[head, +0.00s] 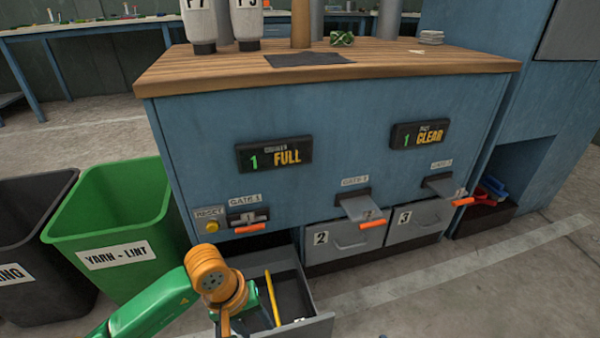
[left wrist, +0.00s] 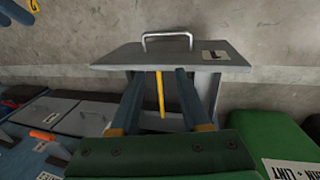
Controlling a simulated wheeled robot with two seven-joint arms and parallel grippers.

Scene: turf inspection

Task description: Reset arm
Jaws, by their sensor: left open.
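My left arm (head: 215,275) reaches in from the bottom left of the head view, in front of the cabinet (head: 350,180). In the left wrist view my left gripper (left wrist: 158,75) is open, its two fingers spread over the pulled-out drawer (left wrist: 110,60). A thin yellow stick (left wrist: 161,95) shows between the fingers, apart from both; it also shows in the head view (head: 272,300), inside the open drawer (head: 325,325). Nothing is seen held. The arm hides part of that drawer in the head view. My right gripper is not in view.
Drawers 2 (head: 325,238) and 3 (head: 415,226) are shut. A yellow button (head: 211,226) is under a RESET label. Displays read 1 FULL (head: 274,155) and 1 CLEAR (head: 419,134). A green YARN + LINT bin (head: 120,215) and a black bin (head: 40,235) stand left.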

